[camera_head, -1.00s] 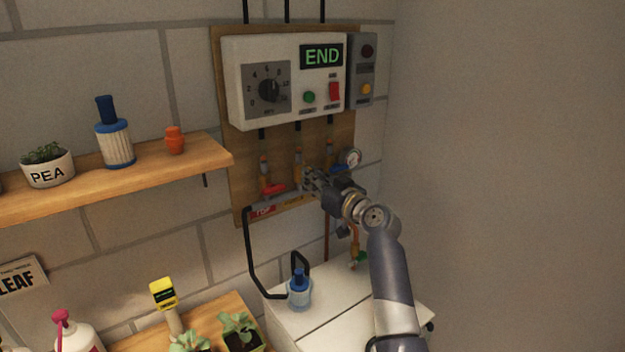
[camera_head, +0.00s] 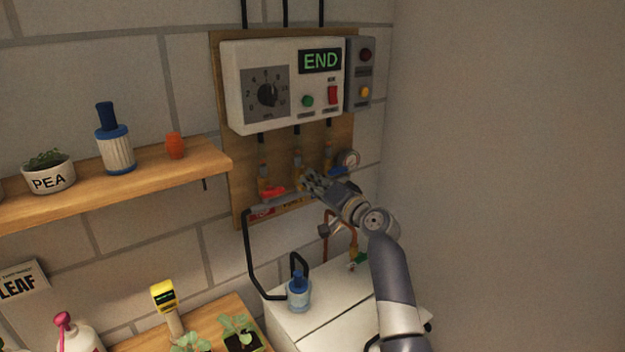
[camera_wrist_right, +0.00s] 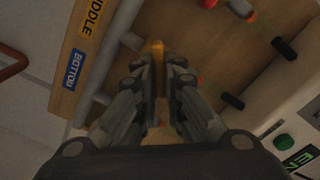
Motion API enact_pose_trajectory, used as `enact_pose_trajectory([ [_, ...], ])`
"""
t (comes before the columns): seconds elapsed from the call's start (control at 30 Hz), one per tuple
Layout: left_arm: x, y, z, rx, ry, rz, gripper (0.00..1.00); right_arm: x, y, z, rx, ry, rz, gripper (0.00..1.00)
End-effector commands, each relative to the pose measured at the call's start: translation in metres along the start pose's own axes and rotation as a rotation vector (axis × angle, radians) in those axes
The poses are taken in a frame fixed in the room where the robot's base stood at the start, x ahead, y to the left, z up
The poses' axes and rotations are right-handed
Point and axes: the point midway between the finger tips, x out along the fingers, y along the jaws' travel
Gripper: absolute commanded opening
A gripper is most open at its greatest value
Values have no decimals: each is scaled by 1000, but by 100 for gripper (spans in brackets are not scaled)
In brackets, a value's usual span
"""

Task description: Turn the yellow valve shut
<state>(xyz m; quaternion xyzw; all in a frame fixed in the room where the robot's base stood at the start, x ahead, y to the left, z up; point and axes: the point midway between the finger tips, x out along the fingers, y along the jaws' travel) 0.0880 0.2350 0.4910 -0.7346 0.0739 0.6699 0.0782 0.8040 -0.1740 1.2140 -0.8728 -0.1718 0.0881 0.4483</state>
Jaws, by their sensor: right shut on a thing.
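The yellow valve (camera_wrist_right: 157,50) shows in the right wrist view between the fingers of my right gripper (camera_wrist_right: 160,75), which is shut on it. In the head view my right gripper (camera_head: 309,183) is at the middle of the three valves and hides most of that valve. The red-handled valve (camera_head: 272,191) is just left of it, its handle roughly level. The handle's exact angle on the yellow valve is hidden by the fingers. My left gripper is not in view.
A control box (camera_head: 283,84) with a dial and a display reading END hangs above the valves. A wooden shelf (camera_head: 110,182) is at left. A white cabinet (camera_head: 322,311) stands below.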

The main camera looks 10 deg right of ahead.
Motion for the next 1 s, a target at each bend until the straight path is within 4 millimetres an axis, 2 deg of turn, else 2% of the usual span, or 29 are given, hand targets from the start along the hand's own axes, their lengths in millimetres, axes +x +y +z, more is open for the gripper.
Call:
enact_pose_trajectory([
  [0.5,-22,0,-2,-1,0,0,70,0,2,1,448,-4,2,0],
  [0.7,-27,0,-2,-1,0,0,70,0,4,2,557,-3,3,0],
  [1.0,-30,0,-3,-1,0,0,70,0,5,3,632,-4,3,0],
])
